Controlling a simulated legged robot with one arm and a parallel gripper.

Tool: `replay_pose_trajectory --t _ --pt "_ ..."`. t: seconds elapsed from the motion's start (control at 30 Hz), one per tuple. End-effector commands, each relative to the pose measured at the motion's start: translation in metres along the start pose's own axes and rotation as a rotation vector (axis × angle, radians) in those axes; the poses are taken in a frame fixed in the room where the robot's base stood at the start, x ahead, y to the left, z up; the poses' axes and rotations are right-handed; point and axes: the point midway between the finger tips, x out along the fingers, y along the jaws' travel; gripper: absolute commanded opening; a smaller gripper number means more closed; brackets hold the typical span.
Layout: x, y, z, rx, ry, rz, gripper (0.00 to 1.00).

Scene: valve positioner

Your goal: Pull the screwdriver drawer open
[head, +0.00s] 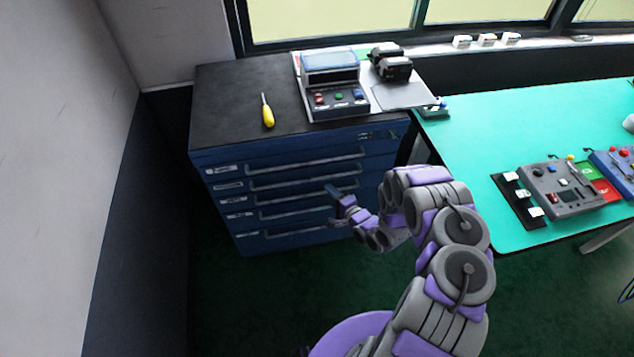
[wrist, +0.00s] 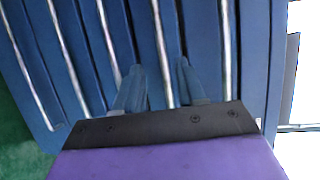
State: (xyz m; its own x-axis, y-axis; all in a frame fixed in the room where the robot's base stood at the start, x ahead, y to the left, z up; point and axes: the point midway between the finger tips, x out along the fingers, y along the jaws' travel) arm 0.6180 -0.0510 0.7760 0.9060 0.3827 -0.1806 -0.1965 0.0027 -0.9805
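The blue drawer cabinet (head: 222,205) stands against the wall at the left in the head view. Its stacked drawers have long horizontal metal handles and small labels I cannot read, and all look shut. I cannot tell which is the screwdriver drawer. My gripper (head: 332,190) is in front of the right half of the drawer fronts. In the wrist view my gripper (wrist: 160,64) has its two fingers apart, pointing at the drawer fronts. One handle (wrist: 160,45) runs between the fingers, with visible space on both sides. I cannot tell how far the fingertips are from the drawer face.
A yellow-handled screwdriver (head: 267,113) lies on the cabinet's black top. A control device (head: 335,90) stands beside it. A green table (head: 470,150) with panels (head: 565,190) is on the right. Dark floor (head: 270,290) in front of the cabinet is clear.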

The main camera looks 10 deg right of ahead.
Motion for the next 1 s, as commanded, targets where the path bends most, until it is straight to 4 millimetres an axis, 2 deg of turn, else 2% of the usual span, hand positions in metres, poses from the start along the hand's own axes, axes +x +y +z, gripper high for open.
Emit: replay_pose_trajectory --t 0.2,0.5,0.7,1.0 --pt "0.040 0.000 0.001 -0.004 -0.002 -0.004 0.40" --pt "0.077 0.001 0.001 0.000 -0.001 -0.003 0.40" --pt "0.087 0.000 0.001 -0.001 -0.001 0.001 0.40" --pt "0.088 0.000 0.000 -0.002 0.000 0.000 0.40"
